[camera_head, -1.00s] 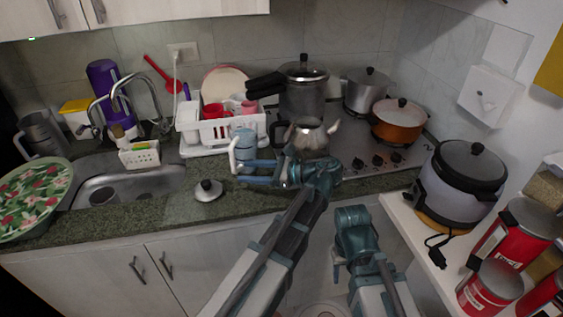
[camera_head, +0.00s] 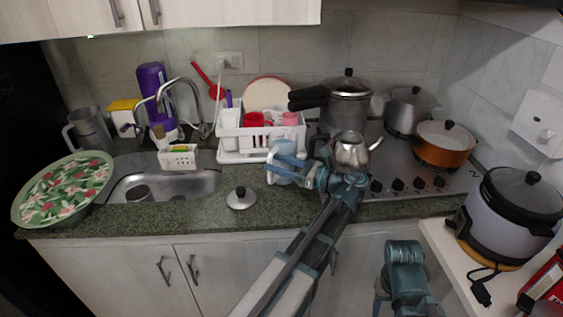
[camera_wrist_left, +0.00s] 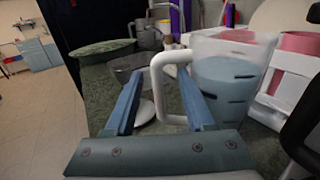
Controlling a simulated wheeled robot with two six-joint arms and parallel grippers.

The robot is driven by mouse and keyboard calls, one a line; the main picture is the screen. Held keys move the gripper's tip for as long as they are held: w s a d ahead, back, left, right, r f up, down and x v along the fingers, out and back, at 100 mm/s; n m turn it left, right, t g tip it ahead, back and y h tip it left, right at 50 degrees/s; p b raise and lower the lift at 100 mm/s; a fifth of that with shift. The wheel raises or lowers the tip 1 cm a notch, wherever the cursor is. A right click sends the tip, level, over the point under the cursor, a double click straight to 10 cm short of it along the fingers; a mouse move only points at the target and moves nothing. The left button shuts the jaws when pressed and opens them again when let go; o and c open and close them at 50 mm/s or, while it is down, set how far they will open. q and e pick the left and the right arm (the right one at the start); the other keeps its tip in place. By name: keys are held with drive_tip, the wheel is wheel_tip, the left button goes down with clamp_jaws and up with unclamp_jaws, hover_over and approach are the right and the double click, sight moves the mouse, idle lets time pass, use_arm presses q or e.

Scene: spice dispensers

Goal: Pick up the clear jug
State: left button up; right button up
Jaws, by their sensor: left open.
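The clear jug (camera_head: 284,148) has a pale bluish see-through body with dark marks and a white handle. It stands upright on the counter in front of the dish rack; it also shows in the left wrist view (camera_wrist_left: 224,85). My left gripper (camera_head: 281,166) is at the jug, with its blue fingers partly hiding it. In the left wrist view, the open fingers (camera_wrist_left: 158,84) are apart, with the white handle (camera_wrist_left: 160,68) showing between them; contact cannot be told. My right gripper (camera_head: 401,268) is low in front of the cabinets, its jaws unclear.
The dish rack (camera_head: 237,143) is just behind the jug. The steel kettle (camera_head: 351,151) is close on the right, at the stove. A loose lid (camera_head: 240,198) lies left of the gripper. The sink (camera_head: 165,185) is further left.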

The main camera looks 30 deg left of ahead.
use_arm(q)
drive_tip(key=shift+s+a, duration=0.2)
drive_tip(key=shift+a, duration=2.65)
clamp_jaws()
